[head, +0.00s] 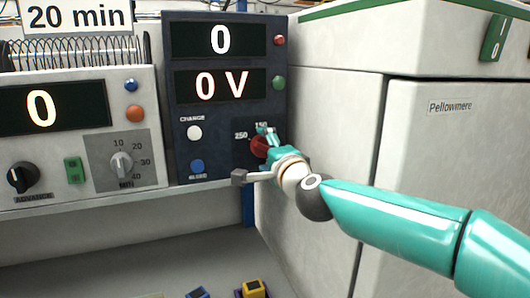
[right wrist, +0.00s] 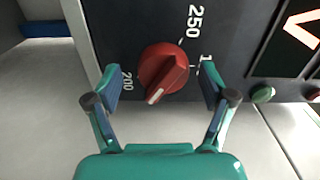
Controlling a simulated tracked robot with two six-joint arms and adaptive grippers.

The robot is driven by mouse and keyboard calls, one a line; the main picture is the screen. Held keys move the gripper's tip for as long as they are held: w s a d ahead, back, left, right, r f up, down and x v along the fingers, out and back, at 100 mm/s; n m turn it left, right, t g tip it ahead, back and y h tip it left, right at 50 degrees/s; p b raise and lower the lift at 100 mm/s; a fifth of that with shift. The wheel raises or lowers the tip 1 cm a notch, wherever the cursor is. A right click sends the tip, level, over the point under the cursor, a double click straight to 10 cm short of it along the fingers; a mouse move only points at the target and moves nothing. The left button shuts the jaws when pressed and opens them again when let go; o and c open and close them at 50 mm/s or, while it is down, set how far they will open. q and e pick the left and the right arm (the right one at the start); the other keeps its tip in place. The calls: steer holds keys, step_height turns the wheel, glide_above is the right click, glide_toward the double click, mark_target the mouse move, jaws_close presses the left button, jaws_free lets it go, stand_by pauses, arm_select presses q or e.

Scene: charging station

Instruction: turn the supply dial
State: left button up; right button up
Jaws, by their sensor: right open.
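The supply dial is a red knob (head: 258,146) on the dark blue panel, partly hidden by my right gripper (head: 268,142) in the head view. In the right wrist view the red dial (right wrist: 163,68) shows whole, with a white pointer mark toward the bottom, slightly left. Labels 250 and 200 and a partly covered label starting with 1 surround it. My right gripper (right wrist: 160,82) is open, one finger on each side of the dial; I see gaps between fingers and dial. My left gripper is not in view.
The dark supply panel (head: 180,100) reads 0 and 0 V, with white, blue, red and green buttons. A grey timer unit (head: 140,95) with its own knobs stands left. A white cabinet (head: 440,150) stands right, behind my right arm. Small yellow and blue items lie below.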

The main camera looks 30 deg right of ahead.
steer(key=v, duration=1.2)
steer(key=w+d+m+b, duration=0.1)
steer(key=w+m, duration=0.2)
steer(key=w, duration=0.1)
steer(key=w+d+m+b, duration=0.1)
steer(key=w+m+b, duration=0.1)
steer(key=w+m, duration=0.1)
steer(key=w+d+m+b, duration=0.1)
steer(key=w+m+b, duration=0.1)
steer(key=w, duration=0.3)
steer(key=shift+w+r+m, duration=0.15)
steer(key=shift+m, duration=0.55)
steer(key=c, duration=1.2)
